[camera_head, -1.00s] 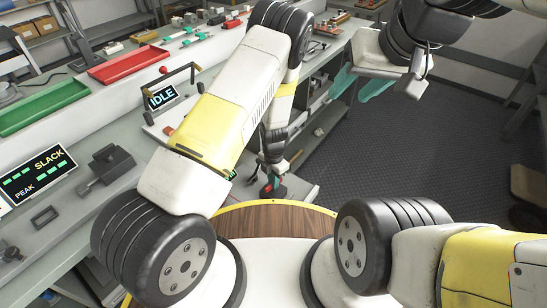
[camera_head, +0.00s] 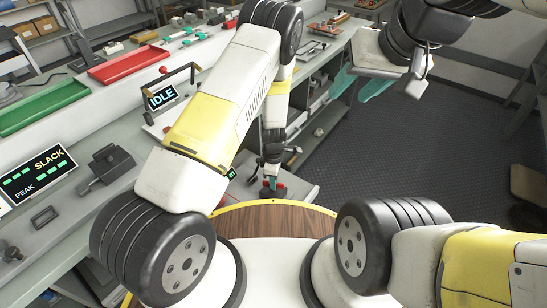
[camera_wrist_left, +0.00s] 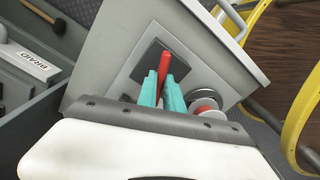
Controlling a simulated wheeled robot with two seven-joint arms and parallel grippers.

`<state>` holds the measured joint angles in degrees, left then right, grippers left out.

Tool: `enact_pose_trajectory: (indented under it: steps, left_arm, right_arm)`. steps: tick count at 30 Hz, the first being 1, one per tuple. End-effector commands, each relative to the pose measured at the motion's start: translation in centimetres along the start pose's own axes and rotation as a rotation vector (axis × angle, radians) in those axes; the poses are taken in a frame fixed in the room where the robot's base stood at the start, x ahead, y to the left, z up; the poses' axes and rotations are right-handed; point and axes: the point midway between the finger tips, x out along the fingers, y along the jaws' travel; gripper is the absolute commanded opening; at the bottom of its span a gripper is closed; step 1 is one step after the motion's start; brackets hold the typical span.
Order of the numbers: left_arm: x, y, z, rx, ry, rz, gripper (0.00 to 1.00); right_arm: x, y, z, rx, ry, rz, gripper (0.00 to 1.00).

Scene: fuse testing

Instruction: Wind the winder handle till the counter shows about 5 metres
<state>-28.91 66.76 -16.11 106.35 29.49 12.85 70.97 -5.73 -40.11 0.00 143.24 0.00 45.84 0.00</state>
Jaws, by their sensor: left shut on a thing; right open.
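The winder's grey housing (camera_head: 302,192) stands on the low ledge beyond my base; it fills the middle of the left wrist view (camera_wrist_left: 225,45). My left gripper (camera_head: 271,183) reaches down to it. In the left wrist view its teal fingers (camera_wrist_left: 160,92) are shut around the upright red handle (camera_wrist_left: 165,66), with a dark plate behind. A pale reel with a red part (camera_wrist_left: 207,103) sits beside the fingers. The counter's green digits (camera_head: 231,174) show only in part behind my left arm and cannot be read. My right gripper (camera_head: 361,86) is open and empty above the floor.
A long bench on the left holds a red tray (camera_head: 125,64), a green tray (camera_head: 45,105), an IDLE display (camera_head: 161,97) and a SLACK/PEAK display (camera_head: 38,174).

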Motion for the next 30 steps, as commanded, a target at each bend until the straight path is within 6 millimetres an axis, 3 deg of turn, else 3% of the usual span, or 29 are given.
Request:
enact_pose_trajectory:
  steps: [30]
  left_arm:
    - [-0.05, 0.07, -0.14, 0.962, 0.001, 0.001, 0.0]
  right_arm:
    - [0.0, 0.0, 0.0, 0.0, 0.0, 0.0, 0.44]
